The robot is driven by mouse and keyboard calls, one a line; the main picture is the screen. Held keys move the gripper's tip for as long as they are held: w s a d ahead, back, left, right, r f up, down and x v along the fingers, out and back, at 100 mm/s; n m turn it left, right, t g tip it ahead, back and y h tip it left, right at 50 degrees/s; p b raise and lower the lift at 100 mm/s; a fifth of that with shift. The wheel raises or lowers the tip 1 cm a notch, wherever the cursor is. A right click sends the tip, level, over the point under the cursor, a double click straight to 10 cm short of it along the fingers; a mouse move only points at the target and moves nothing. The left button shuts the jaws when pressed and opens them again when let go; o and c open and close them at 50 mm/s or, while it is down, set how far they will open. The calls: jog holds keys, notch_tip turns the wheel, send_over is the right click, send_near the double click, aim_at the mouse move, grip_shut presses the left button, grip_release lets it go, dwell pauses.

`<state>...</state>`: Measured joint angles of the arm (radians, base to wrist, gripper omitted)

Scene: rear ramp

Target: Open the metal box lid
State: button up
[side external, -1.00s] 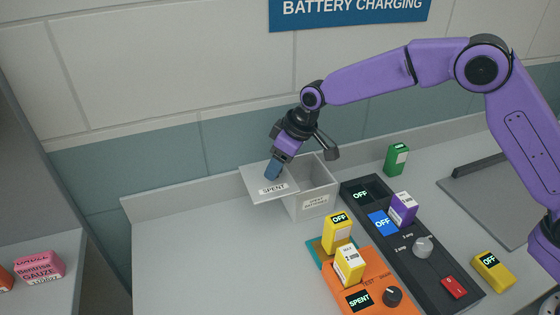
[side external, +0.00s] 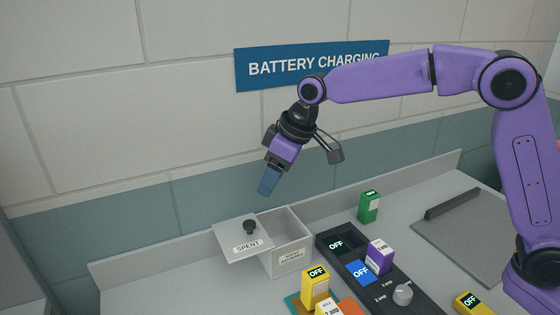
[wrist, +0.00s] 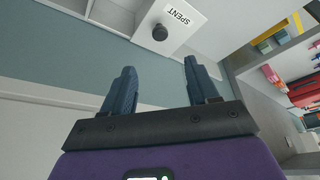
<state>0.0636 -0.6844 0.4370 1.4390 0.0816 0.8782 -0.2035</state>
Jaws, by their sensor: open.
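The metal box (side external: 295,258) stands against the back wall, and its open top shows a pale interior. Its grey lid (side external: 228,235), labelled SPENT, lies shifted to the left, with the box's right part uncovered. A dark round knob (side external: 250,227) stands on the lid. In the wrist view the knob (wrist: 160,32) shows beyond my fingertips beside the SPENT label. My gripper (side external: 266,189) hangs above the lid, empty and apart from the knob. Its blue fingers are spread in the wrist view (wrist: 160,72).
A dark charging panel (side external: 352,254) right of the box carries a purple battery (side external: 379,256). A green battery (side external: 368,206) stands behind it. Yellow batteries (side external: 315,284) are in front, near an orange unit. A grey plate (side external: 460,230) lies right. The counter left of the lid is clear.

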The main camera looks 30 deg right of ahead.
jog(key=shift+v, duration=1.95)
jog(key=s+d+f+n+g+h, duration=0.1)
jog(key=s+d+f, duration=0.2)
jog(key=s+d, duration=0.4)
jog(key=s+d+f+n+g+h, duration=0.1)
jog(key=s+d+f, duration=0.2)
jog(key=s+d, duration=0.4)
jog(key=s+d+f+n+g, duration=0.1)
jog(key=s+d+f, duration=0.3)
jog(key=s, duration=1.6)
jog(key=d, duration=0.4)
jog(key=shift+s+n+h, duration=0.3)
jog(key=shift+s+h, duration=0.1)
